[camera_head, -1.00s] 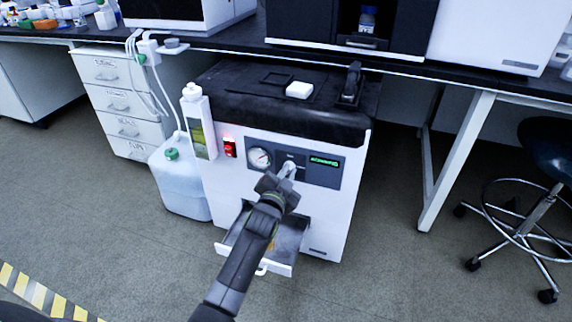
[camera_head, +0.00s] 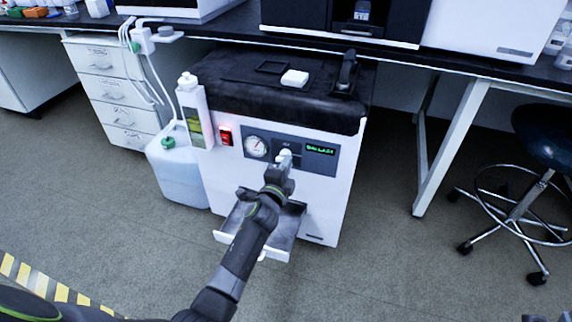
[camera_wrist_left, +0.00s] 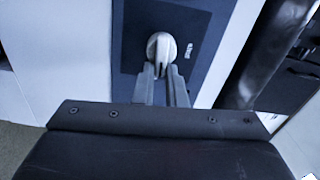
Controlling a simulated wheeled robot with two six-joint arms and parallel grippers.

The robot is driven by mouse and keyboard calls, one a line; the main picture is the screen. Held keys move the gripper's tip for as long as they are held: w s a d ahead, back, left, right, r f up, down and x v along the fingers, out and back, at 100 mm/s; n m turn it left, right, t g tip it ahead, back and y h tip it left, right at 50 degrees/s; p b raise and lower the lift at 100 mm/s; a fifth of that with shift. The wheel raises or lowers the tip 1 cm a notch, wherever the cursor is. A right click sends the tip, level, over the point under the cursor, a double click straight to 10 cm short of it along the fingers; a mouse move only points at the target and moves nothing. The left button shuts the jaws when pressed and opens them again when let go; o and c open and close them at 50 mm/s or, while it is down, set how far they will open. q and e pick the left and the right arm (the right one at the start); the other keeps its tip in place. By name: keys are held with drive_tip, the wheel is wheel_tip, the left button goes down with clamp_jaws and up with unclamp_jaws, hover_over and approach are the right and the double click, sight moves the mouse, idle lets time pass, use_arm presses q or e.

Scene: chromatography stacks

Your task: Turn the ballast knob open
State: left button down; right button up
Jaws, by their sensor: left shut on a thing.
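The ballast knob (camera_head: 285,154) is a pale grey-white knob on the dark front panel (camera_head: 314,163) of the white pump cabinet. In the left wrist view the knob (camera_wrist_left: 161,46) is round with a dark slot at its lower side. My left gripper (camera_head: 281,170) reaches it from the front. In the left wrist view its fingers (camera_wrist_left: 161,75) are shut on the knob, one on each side of its lower part. The green display (camera_head: 320,149) beside it appears to read "BALLAST". My right gripper is not in view.
A pressure gauge (camera_head: 256,147) and a red lit switch (camera_head: 226,136) lie left of the knob. An open drip tray (camera_head: 281,247) sticks out below. A jug (camera_head: 176,170) stands at left, a stool (camera_head: 546,145) at right. The floor between is clear.

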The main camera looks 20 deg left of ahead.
use_arm(q)
drive_tip(key=shift+f+m, duration=0.1)
drive_tip(key=shift+m, duration=0.5)
drive_tip(key=c, duration=1.5)
unclamp_jaws()
